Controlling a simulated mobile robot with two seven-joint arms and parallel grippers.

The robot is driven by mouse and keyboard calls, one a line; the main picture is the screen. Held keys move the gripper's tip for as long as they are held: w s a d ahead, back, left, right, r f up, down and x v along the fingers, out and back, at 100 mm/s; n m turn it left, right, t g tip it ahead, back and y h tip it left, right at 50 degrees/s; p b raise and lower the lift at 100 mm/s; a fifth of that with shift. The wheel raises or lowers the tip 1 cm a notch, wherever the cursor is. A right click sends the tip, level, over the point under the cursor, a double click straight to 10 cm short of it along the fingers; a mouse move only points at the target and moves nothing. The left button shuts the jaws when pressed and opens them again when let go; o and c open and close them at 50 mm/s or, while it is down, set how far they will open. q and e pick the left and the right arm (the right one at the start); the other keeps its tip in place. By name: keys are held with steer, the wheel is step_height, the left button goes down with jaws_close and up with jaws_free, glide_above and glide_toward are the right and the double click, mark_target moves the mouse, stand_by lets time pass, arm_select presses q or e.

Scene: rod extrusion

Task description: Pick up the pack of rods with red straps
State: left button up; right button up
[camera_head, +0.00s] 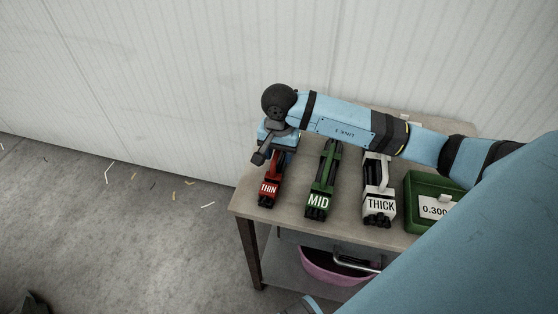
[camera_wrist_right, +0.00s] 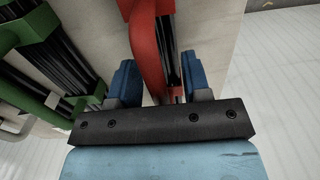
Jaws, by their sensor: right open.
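The pack of rods with red straps (camera_head: 268,190) lies on the table at its left end, with a red label reading THIN. Its far part is hidden under my right gripper (camera_head: 273,141) in the head view. In the right wrist view, the red strap and dark rods (camera_wrist_right: 150,45) lie between the two blue fingers of my right gripper (camera_wrist_right: 160,82). The fingers are spread apart, one on each side of the pack. I cannot tell how deep they reach around it. My left gripper does not show.
A green-strapped pack marked MID (camera_head: 319,202) lies beside the red one, then a white-strapped pack marked THICK (camera_head: 380,203). A green box (camera_head: 420,188) with a number tag stands further right. A pink tub (camera_head: 335,268) sits under the table top (camera_head: 345,228). A wall stands behind.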

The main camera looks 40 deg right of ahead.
jaws_close()
steer(key=shift+r, duration=0.15)
